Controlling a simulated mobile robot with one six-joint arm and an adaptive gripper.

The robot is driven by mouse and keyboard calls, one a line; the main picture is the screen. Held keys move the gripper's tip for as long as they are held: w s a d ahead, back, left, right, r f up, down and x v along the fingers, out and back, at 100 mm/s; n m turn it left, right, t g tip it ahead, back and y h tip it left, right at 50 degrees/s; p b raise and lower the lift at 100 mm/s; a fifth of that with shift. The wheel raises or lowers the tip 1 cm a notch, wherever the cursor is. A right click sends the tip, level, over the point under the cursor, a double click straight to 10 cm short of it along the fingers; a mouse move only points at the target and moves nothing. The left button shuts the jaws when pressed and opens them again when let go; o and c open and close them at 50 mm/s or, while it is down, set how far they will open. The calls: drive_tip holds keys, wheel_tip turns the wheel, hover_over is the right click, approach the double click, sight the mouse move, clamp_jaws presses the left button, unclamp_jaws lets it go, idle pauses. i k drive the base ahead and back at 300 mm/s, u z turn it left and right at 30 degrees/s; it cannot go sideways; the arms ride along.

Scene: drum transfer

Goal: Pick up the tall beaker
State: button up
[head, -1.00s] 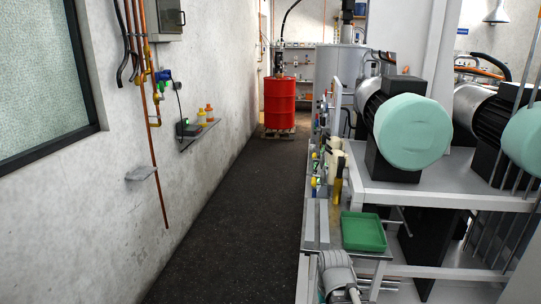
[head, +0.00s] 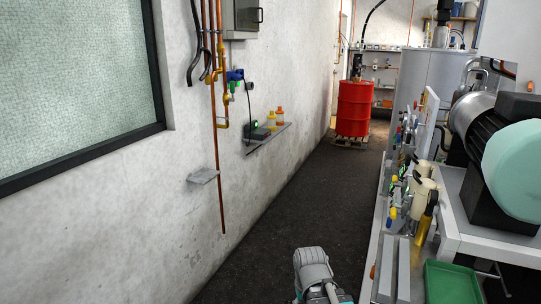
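I cannot make out a tall beaker for certain. Several small vessels and tools stand crowded on the narrow bench at the right, including a cream-coloured container (head: 421,197) and a yellow upright item (head: 426,222). They are too small and overlapped to tell whether a beaker is among them. A grey and teal part of my own arm shows at the bottom centre, left of the bench. My gripper is not visible.
A red drum (head: 354,108) stands on a pallet (head: 350,142) down the aisle. A wall shelf (head: 268,139) holds bottles (head: 280,117). A green tray (head: 452,284) and a large motor (head: 512,165) are at the right. The dark aisle floor (head: 297,212) is clear.

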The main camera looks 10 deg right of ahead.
sight(387, 186)
drive_tip(key=u, duration=0.3)
drive_tip(key=i, duration=3.05)
drive_tip(key=z, duration=0.5)
drive_tip(key=i, duration=0.8)
drive_tip(key=z, duration=0.9)
drive_tip(key=i, duration=1)
drive_tip(key=z, duration=0.5)
drive_tip(key=k, duration=0.55)
drive_tip(key=z, duration=0.05)
